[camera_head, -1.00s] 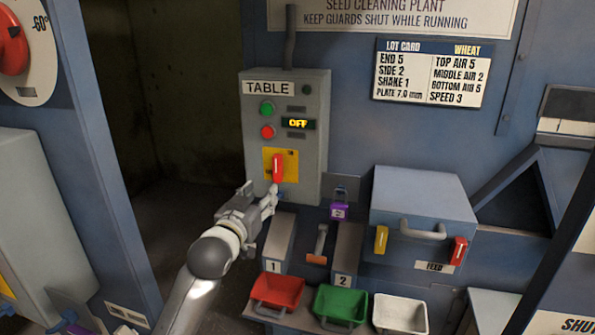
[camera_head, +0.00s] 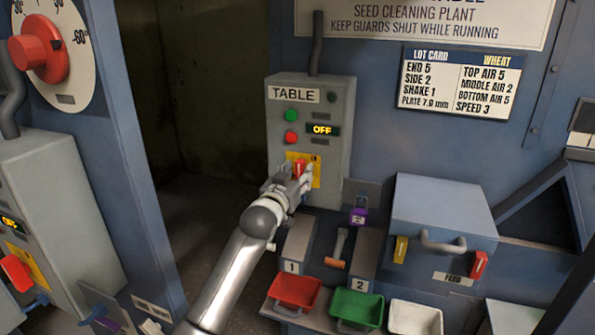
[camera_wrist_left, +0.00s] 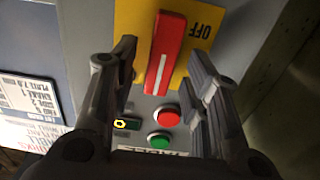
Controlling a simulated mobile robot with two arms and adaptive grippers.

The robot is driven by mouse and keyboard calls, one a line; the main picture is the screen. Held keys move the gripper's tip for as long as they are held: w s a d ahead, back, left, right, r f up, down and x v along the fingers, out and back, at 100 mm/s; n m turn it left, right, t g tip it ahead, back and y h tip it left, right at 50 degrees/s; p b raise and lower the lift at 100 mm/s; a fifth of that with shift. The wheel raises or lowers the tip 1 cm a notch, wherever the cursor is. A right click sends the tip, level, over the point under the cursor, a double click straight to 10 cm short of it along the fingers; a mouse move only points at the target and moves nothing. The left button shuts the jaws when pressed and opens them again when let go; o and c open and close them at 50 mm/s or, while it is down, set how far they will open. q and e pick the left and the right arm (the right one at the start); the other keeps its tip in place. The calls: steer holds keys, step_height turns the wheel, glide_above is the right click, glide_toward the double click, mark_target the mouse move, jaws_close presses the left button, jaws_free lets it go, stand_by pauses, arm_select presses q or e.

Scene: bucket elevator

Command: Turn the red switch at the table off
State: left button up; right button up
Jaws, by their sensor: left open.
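The red switch (camera_head: 299,168) is a long handle on a yellow plate (camera_head: 317,172), low on the grey TABLE box (camera_head: 337,110). The box's display (camera_head: 323,130) reads OFF. In the left wrist view, which is upside down, the red switch (camera_wrist_left: 166,50) runs nearly up and down with a white line, and an OFF mark is on the yellow plate (camera_wrist_left: 199,25) to its right. My left gripper (camera_head: 291,180) is open at the switch, partly covering it. Its fingers (camera_wrist_left: 162,58) are on either side of the handle, with gaps. My right gripper is not in view.
A green button (camera_head: 291,115) and a red button (camera_head: 291,137) are above the switch. A dark opening lies left of the box.

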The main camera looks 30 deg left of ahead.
arm_select(q)
steer(key=shift+w, duration=0.2)
steer(key=shift+c, duration=0.4)
jaws_close()
